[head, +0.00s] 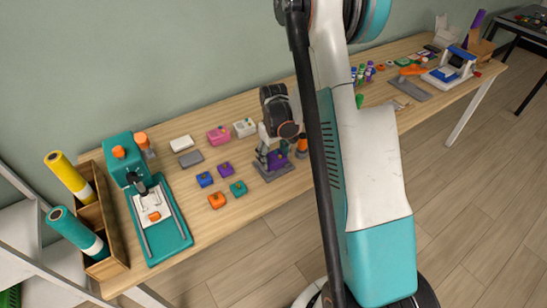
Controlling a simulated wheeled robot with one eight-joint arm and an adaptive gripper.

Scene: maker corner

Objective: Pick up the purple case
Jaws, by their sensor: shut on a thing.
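The purple case (277,160) shows as a small purple patch low between the fingers of my gripper (273,151), near the middle of the table. My gripper points down and is shut on it. The fingers and nearby parts hide much of the case. A grey flat base (273,172) lies directly beneath; I cannot tell whether the case touches it.
An orange-topped item (302,146) stands close at right. A teal press (166,228) and wooden box (110,262) fill the left end. The front table edge near the blocks is clear.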

